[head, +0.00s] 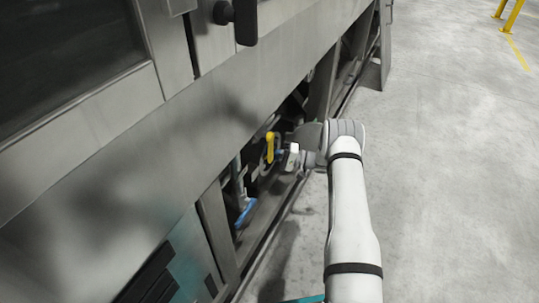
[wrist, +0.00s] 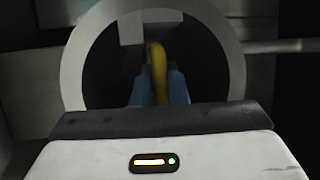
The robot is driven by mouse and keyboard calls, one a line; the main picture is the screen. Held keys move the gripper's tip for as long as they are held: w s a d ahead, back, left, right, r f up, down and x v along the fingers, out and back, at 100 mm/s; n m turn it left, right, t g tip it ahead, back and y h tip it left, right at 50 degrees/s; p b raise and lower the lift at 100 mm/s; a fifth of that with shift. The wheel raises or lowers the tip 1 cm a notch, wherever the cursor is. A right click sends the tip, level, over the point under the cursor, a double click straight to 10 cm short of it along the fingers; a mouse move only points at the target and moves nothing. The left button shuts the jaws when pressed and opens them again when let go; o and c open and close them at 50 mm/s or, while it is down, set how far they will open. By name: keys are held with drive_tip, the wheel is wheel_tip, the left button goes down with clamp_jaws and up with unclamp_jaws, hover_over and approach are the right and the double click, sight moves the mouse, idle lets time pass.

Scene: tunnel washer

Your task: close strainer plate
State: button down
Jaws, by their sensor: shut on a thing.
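A yellow handle (head: 270,147) stands out in the gap under the grey machine's panel in the head view. In the wrist view the yellow handle (wrist: 157,72) runs up the middle, between the two blue fingers of my gripper (wrist: 156,88), which is shut on it. Behind it is a dark round area bordered by a light grey ring (wrist: 73,72). I cannot tell whether this is the strainer plate or the opening around it. In the head view the fingertips are too small to make out clearly.
The machine's grey panel (head: 190,125) overhangs the gap. A blue lever (head: 246,213) sits lower and nearer in the same gap. A black knob (head: 243,20) juts out above. Concrete floor (head: 450,170) is clear to the right; a yellow post (head: 512,15) stands far off.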

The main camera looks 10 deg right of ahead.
drive_tip(key=c, duration=1.4)
unclamp_jaws()
drive_tip(key=shift+w+a, duration=0.1)
drive_tip(key=shift+a, duration=0.15)
drive_tip(key=shift+c, duration=0.2)
drive_tip(key=p+v, duration=0.1)
drive_tip(key=v, duration=0.7)
drive_tip(key=shift+d+p, duration=0.15)
drive_tip(key=shift+p, duration=0.25)
drive_tip(key=shift+r, duration=0.1)
